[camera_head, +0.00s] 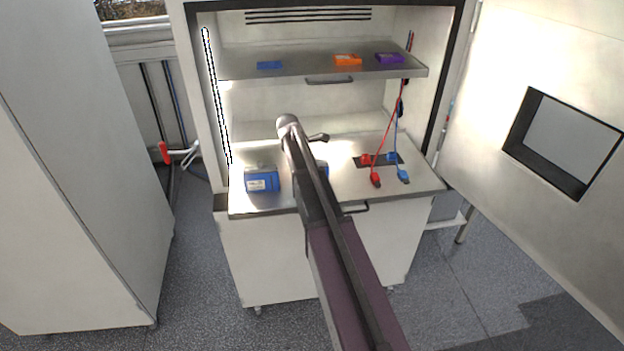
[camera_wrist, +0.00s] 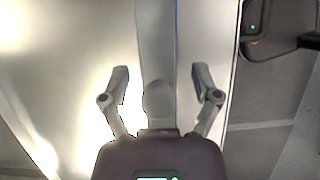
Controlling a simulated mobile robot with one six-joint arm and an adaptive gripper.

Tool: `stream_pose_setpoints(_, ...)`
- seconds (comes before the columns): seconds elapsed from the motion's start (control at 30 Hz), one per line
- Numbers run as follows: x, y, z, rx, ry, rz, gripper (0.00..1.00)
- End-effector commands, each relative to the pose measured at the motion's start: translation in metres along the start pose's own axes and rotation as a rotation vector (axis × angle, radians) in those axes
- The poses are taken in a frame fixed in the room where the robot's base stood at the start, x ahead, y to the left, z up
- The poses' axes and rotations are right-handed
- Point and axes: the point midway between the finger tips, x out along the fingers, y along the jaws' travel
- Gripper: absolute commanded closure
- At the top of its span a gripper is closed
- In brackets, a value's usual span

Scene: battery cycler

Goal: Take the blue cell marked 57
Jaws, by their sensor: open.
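A blue cell (camera_head: 262,181) with a pale label stands on the left of the lower shelf of the cabinet in the head view. A second blue thing (camera_head: 323,170) is mostly hidden behind my arm, to the right of the first. No number on either is readable. My gripper (camera_wrist: 160,76) is open in the wrist view, its two fingers apart with nothing between them. Neither cell shows in the wrist view. In the head view my arm reaches over the lower shelf, and its far end is above and behind the two blue things.
The upper shelf (camera_head: 240,76) holds a flat blue piece (camera_head: 269,65), an orange piece (camera_head: 347,60) and a purple piece (camera_head: 389,58). Red and blue leads hang to clips (camera_head: 376,179) on the lower shelf's right. The open door (camera_head: 490,150) stands right.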

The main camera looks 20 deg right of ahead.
Motion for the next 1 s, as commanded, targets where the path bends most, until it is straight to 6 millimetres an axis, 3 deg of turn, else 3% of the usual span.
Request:
stream_pose_setpoints(0.57,0.0007,0.0000,0.0006,0.001,0.000,0.000,0.20)
stream_pose_setpoints(0.67,0.0007,0.0000,0.0006,0.001,0.000,0.000,0.44)
stream_pose_setpoints(0.83,0.0008,0.0000,0.0007,0.001,0.000,0.000,0.94)
stream_pose_setpoints(0.87,0.0008,0.0000,0.0007,0.001,0.000,0.000,1.00)
stream_pose_setpoints(1.0,0.0007,-0.0001,0.0011,0.001,-0.001,-0.001,1.00)
